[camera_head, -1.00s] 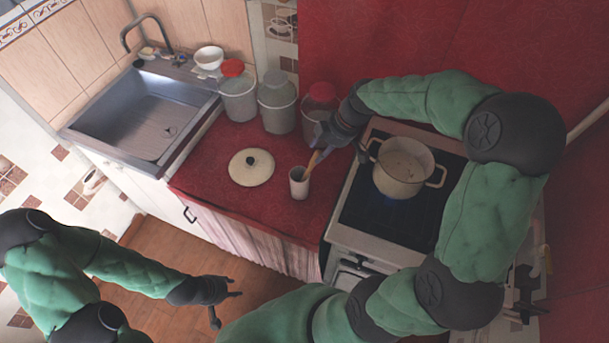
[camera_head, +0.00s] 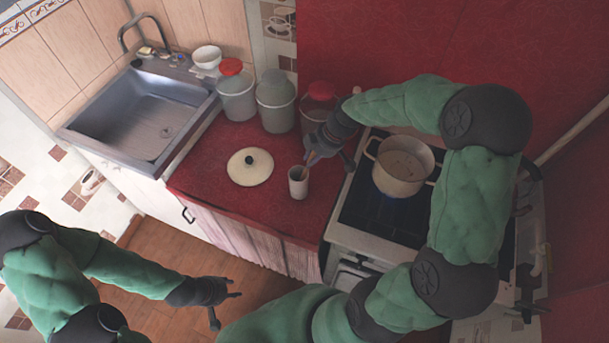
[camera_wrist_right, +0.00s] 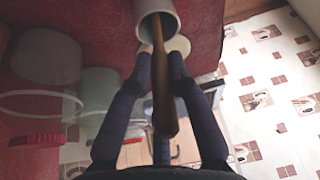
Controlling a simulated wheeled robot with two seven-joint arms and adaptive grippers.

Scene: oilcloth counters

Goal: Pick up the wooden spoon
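The wooden spoon (camera_wrist_right: 162,95) stands tilted in a white cup (camera_wrist_right: 158,22), its handle rising out of the mouth. In the head view only a small part of the spoon (camera_head: 309,163) shows above the cup (camera_head: 298,183) on the red counter. My right gripper (camera_head: 325,158) is beside the handle, just above the cup. In the right wrist view its two fingers (camera_wrist_right: 160,75) are apart, with the handle between them and a gap on the sides. My left gripper (camera_head: 228,295) is low over the floor, its fingers spread and empty.
A pot (camera_head: 402,167) sits on the stove (camera_head: 362,208) right of the cup. A round lid (camera_head: 241,167) lies on the counter (camera_head: 215,190) left of it. Several jars (camera_head: 276,104) stand behind. The sink (camera_head: 145,115) is at the far left.

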